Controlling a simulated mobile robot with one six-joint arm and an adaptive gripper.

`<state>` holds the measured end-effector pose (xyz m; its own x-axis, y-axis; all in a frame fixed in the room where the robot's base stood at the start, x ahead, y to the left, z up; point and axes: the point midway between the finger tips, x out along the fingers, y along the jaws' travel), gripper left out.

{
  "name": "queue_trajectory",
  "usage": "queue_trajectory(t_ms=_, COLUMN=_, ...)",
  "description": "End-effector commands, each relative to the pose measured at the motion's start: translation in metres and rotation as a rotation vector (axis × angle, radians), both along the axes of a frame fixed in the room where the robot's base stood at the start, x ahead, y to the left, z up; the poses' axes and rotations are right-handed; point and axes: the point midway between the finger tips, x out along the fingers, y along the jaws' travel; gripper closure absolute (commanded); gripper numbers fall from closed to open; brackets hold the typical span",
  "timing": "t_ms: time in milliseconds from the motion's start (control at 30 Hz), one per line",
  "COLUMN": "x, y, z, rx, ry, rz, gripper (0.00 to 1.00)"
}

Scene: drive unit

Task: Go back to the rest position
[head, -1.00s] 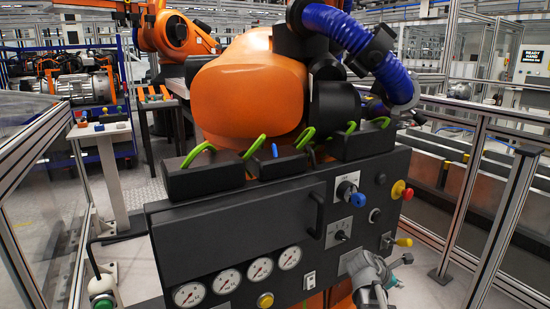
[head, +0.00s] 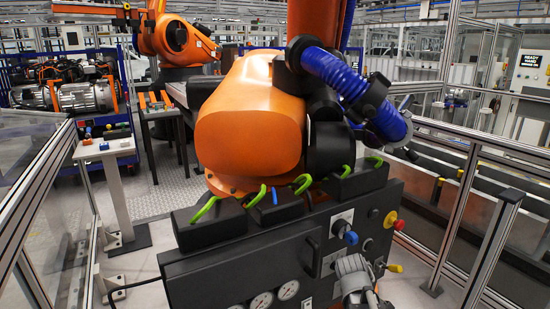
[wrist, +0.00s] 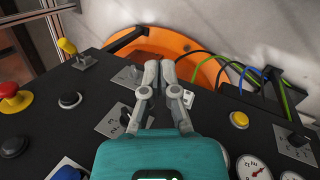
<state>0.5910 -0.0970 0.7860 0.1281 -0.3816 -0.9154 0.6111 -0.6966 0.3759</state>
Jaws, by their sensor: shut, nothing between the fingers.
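My gripper (wrist: 158,75) shows in the wrist view with its two grey fingers together and nothing between them. It is in front of the black control panel (wrist: 85,120); the gap to the panel cannot be judged. In the head view the grey end of my arm (head: 356,278) is at the bottom, in front of the right part of the panel (head: 215,278); the fingers are hard to make out there. No rest position is marked in either view.
A large orange robot (head: 250,125) with a blue hose (head: 340,75) stands behind the panel. The panel carries a red emergency button (wrist: 10,92), a yellow-handled switch (wrist: 70,50), a yellow button (wrist: 239,119) and gauges (head: 288,290). Fence posts (head: 485,245) stand at right.

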Motion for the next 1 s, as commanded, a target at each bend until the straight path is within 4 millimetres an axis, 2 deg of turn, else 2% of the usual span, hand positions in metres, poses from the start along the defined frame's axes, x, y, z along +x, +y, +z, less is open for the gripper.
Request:
queue_trajectory(t_ms=33, x=-0.004, y=0.007, z=0.017, rx=0.027, ry=-0.008, rz=-0.035, gripper=1.00)
queue_trajectory(t_ms=600, x=-0.041, y=0.075, z=0.104, rx=0.335, ry=-0.032, rz=-0.508, gripper=1.00)
queue_trajectory(t_ms=800, x=-0.050, y=0.092, z=0.124, rx=0.399, ry=-0.017, rz=-0.631, gripper=1.00)
queue_trajectory(t_ms=1000, x=-0.054, y=0.097, z=0.129, rx=0.421, ry=-0.008, rz=-0.679, gripper=1.00)
